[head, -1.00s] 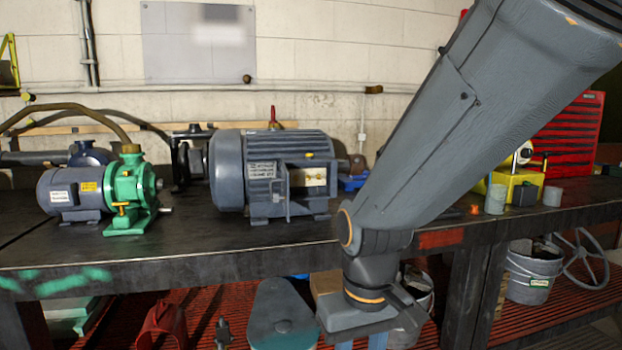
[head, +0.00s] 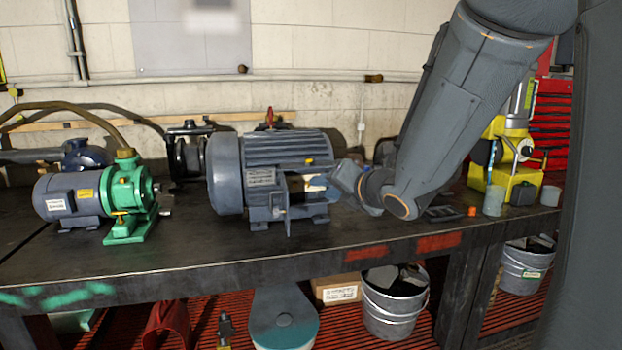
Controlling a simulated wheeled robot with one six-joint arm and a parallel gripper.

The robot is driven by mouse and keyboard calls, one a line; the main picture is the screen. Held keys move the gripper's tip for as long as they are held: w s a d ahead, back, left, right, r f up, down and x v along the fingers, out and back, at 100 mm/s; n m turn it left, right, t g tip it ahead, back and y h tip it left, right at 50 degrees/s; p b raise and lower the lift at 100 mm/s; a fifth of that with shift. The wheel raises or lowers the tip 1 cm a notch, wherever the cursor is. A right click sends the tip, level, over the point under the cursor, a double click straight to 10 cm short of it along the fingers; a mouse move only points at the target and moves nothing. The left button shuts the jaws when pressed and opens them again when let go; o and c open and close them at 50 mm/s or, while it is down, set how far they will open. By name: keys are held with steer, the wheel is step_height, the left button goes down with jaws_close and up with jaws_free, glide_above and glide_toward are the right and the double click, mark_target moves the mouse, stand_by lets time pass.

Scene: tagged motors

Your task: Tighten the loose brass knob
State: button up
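The large grey-blue motor (head: 272,165) stands in the middle of the bench. A small yellow-brass piece (head: 310,161) shows on its upper right side, above a pale panel. The green pump (head: 128,195) at the left also bears a small yellow-brass piece (head: 120,213) on its front and a brass fitting (head: 125,154) on top. I cannot tell which of these is the loose knob. My gripper (head: 328,184) is at the motor's right end, pointing left. Its fingers are small and blend with the motor, so their opening and any contact are unclear.
My arm crosses the right side of the view. A yellow machine (head: 510,170), a grey cup (head: 493,200) and an orange cap (head: 472,211) stand at the bench's right. The bench front (head: 255,252) is clear. A bucket (head: 393,305) stands below.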

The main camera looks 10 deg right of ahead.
mark_target(308, 185)
steer(key=shift+d+r+p+x, duration=0.1)
steer(key=shift+d+p+x, duration=0.1)
steer(key=shift+x, duration=1.7)
steer(key=shift+d+r+p+x, duration=0.1)
steer(key=shift+p+x, duration=0.05)
steer(key=shift+x, duration=1.75)
steer(key=shift+w, duration=0.15)
steer(key=shift+c, duration=0.4)
